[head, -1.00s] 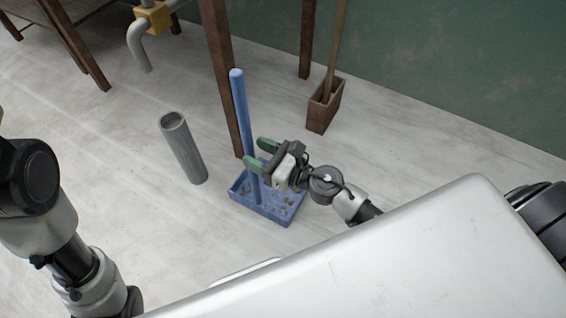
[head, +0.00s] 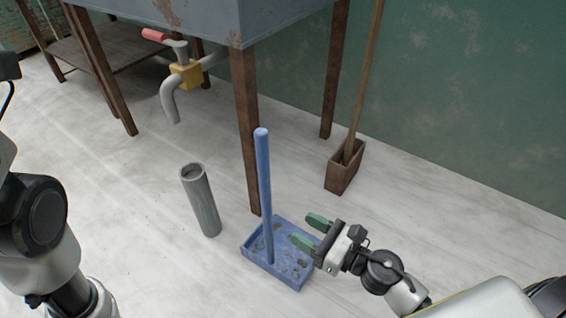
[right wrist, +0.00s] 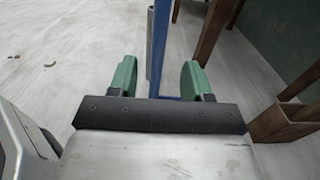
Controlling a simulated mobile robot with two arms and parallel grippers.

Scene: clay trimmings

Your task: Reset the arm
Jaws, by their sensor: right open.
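My right gripper (head: 308,231) is open and empty in the head view, beside and to the right of the upright handle of a blue dustpan (head: 252,254). The dustpan stands on the floor with several brown clay trimmings (head: 303,264) in its pan. Its blue handle (head: 264,190) rises clear of the green fingers. In the right wrist view the open fingers (right wrist: 158,82) show with the blue handle (right wrist: 160,60) beyond them, in line with the gap. My left arm is at the left edge; its gripper is out of view.
A grey tube (head: 203,203) stands on the floor left of the dustpan. A grey basin (head: 215,15) on brown wooden legs stands behind, with a pipe and yellow valve (head: 185,75). A brown box (head: 344,168) holds a wooden handle by the green wall.

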